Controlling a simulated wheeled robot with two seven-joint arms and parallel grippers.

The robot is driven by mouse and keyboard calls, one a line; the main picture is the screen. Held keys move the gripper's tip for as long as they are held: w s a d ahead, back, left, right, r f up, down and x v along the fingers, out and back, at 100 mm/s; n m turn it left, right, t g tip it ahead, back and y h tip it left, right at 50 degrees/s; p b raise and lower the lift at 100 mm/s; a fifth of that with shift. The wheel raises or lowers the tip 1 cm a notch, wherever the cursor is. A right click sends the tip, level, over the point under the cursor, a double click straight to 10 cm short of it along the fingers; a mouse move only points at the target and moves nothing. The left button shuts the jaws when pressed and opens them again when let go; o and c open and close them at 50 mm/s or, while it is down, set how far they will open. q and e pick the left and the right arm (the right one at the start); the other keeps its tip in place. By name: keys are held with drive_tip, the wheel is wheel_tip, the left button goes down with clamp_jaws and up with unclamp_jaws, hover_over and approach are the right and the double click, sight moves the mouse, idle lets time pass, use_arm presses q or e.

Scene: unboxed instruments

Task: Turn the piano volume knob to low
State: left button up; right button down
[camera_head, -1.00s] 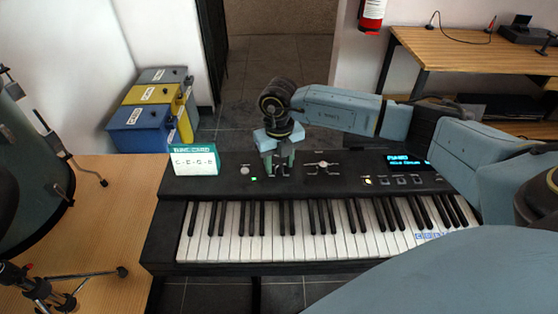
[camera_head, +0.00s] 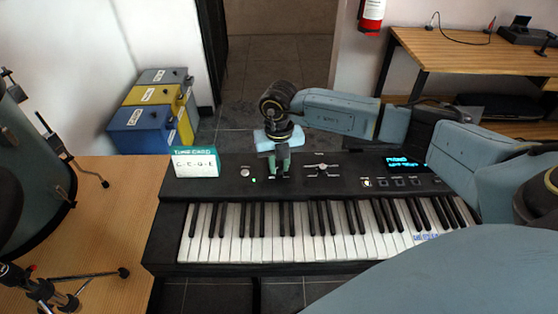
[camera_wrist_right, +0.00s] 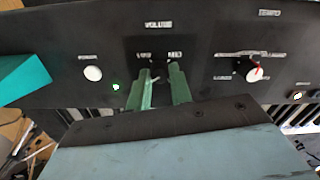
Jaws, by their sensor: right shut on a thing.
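The black piano (camera_head: 225,188) stands in the middle of the head view, keys toward me. My right gripper (camera_head: 279,174) points down at its control panel. In the right wrist view the green fingers (camera_wrist_right: 160,77) stand either side of the volume knob (camera_wrist_right: 157,77) and are shut on it. The knob sits under the VOLUME label (camera_wrist_right: 158,25), with two smaller position labels above it, the right one reading MID. The fingers hide most of the knob, so I cannot tell its setting. My left gripper is not in view.
A white button (camera_wrist_right: 92,73) and a lit green light (camera_wrist_right: 116,87) are left of the fingers. The tempo knob (camera_wrist_right: 253,72) is to the right. A teal-and-white card (camera_head: 195,163) stands at the panel's left end. A wooden table (camera_head: 115,190) adjoins the piano's left.

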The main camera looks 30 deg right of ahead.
sight(279, 167)
drive_tip(key=m+p, duration=0.2)
drive_tip(key=m, duration=0.2)
drive_tip(key=shift+r+m, duration=0.15)
drive_tip(key=shift+m, duration=0.15)
drive_tip(key=m+p, duration=0.2)
drive_tip(key=m, duration=0.1)
drive_tip(key=shift+m+p, duration=0.3)
drive_tip(key=m+p, duration=0.3)
drive_tip(key=m, duration=0.1)
drive_tip(key=shift+w+m+p, duration=0.1)
drive_tip(key=shift+m+p, duration=0.85)
drive_tip(key=shift+m, duration=0.65)
drive_tip(key=c, duration=1.3)
unclamp_jaws()
drive_tip(key=shift+o, duration=0.2)
wheel_tip(279, 167, up, 13)
